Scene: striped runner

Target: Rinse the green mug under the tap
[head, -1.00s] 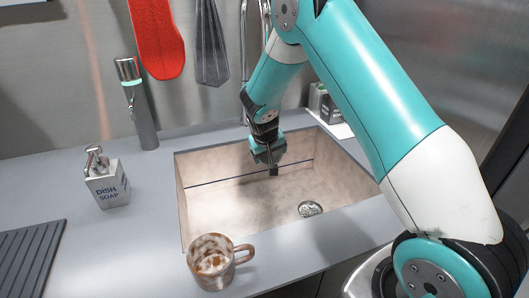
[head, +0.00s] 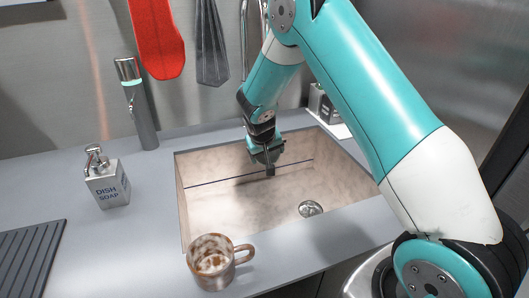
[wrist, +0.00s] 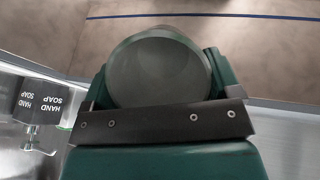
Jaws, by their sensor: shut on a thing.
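My gripper (head: 269,168) hangs over the sink basin (head: 228,212), pointing down. In the wrist view, my gripper (wrist: 160,85) is shut on a round, dark grey-green thing, which looks like the green mug (wrist: 158,70). Its round end faces the wrist camera, and a finger lies on each side. I cannot clearly make out the mug in the head view, where the gripper and arm cover that spot. The chrome tap (head: 244,75) rises behind the sink, partly hidden by my arm. No water is visible.
A stained brown mug (head: 214,270) stands on the counter at the sink's front left edge. A dish soap bottle (head: 109,187), a dark cylindrical dispenser (head: 142,118) and a ribbed mat (head: 28,255) are to the left. Hand soap (wrist: 38,103) stands behind the sink. The drain (head: 310,208) is clear.

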